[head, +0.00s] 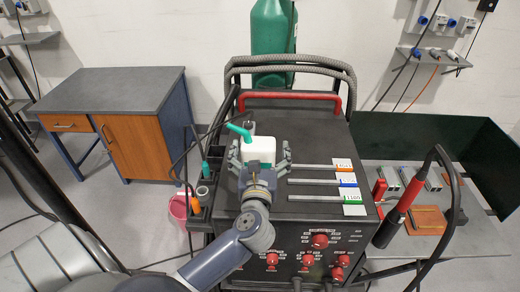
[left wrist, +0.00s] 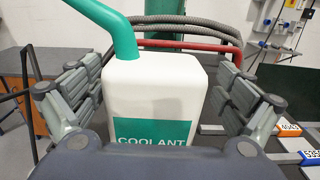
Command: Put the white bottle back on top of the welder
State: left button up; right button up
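The white bottle (head: 262,150) has a green spout and a green COOLANT label. It is upright at the top left of the dark welder (head: 315,125) and appears to stand on it; its base is hidden by my gripper. The bottle also shows large in the left wrist view (left wrist: 158,90). My left gripper (head: 260,154) is open, with one finger on each side of the bottle. In the left wrist view a gap shows between the bottle and the right finger; the left finger is closer to it. My right gripper is not in view.
Several rods with labelled tags (head: 343,165) lie on the welder top, right of the bottle. A red handle (head: 290,96) and grey hoses (head: 290,62) rise behind. A red-black torch (head: 405,195) stands at right. A desk (head: 115,90) is at left.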

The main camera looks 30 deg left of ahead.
pick_arm(q)
jog(key=shift+a+r, duration=0.15)
jog(key=shift+s+d, duration=0.25)
jog(key=shift+s, duration=0.05)
jog(key=b+v, duration=0.4)
jog(key=v, duration=0.7)
jog(key=shift+s, duration=0.2)
jog(key=shift+d, duration=0.15)
